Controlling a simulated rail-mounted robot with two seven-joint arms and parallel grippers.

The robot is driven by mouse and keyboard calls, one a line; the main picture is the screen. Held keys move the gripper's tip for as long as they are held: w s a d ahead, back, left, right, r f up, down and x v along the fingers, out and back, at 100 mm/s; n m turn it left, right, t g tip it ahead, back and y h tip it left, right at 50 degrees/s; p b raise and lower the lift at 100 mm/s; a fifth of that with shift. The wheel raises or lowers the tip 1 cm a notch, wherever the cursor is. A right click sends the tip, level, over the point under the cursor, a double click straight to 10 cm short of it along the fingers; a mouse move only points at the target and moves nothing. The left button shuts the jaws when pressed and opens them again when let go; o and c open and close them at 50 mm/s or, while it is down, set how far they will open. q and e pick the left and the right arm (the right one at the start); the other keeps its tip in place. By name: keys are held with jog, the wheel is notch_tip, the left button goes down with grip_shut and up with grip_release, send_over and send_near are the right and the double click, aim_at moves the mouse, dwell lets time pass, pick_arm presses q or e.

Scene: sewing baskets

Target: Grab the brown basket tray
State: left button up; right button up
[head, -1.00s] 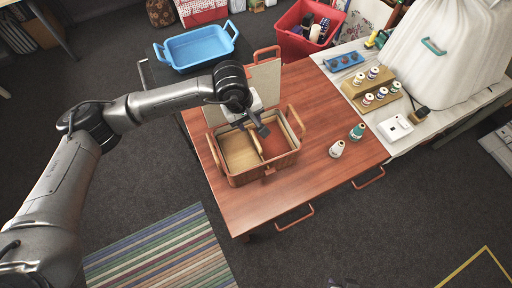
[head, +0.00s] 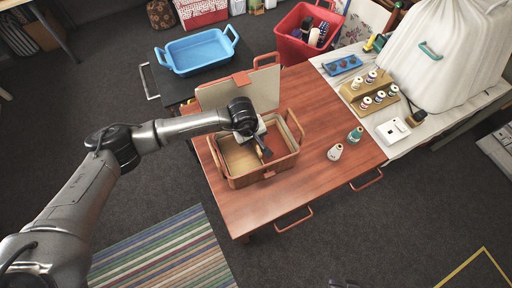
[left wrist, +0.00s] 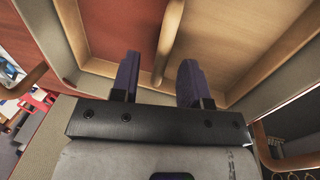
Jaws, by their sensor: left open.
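The brown basket tray (head: 237,160) sits inside an open brown sewing basket (head: 245,180) on the red-brown table. A raised wooden divider runs across the tray's middle. My left gripper (head: 264,152) points down into the basket over the tray, and its wrist hides part of the tray. In the left wrist view, the left gripper (left wrist: 156,75) is open, with one dark finger on each side of the tray's wooden divider (left wrist: 172,35). I cannot tell whether the fingers touch it. My right gripper is not in view.
The basket's lid (head: 258,86) stands open behind it, and its side handles (head: 295,126) stick up. A blue tray (head: 197,52) and a red bin (head: 300,35) are behind. The table front is clear.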

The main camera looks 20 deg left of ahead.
pick_arm(q)
jog(key=shift+w+d+f, duration=0.15)
jog(key=shift+f, duration=0.8)
jog(key=shift+c, duration=0.2)
grip_shut()
